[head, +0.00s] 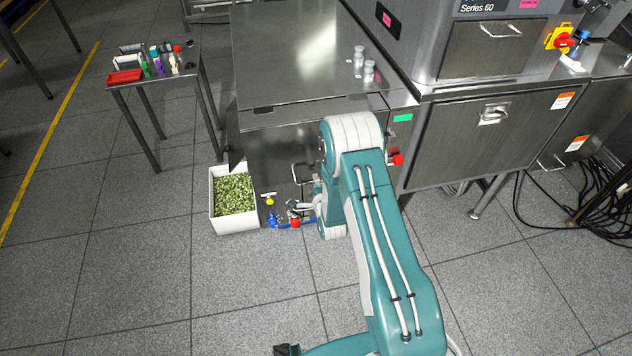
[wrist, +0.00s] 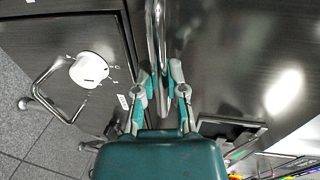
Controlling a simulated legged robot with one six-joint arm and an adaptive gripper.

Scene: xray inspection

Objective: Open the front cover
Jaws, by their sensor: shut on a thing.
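The front cover (head: 275,152) is a dark, shiny metal panel on the front of the left part of the machine, partly hidden by my arm in the head view. In the wrist view, a broad shiny metal panel (wrist: 235,60) lies behind the handle. The handle (wrist: 155,35) is a bent metal bar. My gripper (wrist: 160,75) is shut on this bar, with one teal-and-grey finger on each side. In the head view my gripper (head: 303,207) is low in front of the machine, small and partly hidden by my arm.
A white bin of green pellets (head: 218,222) stands on the floor left of my gripper. A small table (head: 158,82) with a red tray and bottles is further left. Black cables (head: 595,195) lie at the right. The front floor is open.

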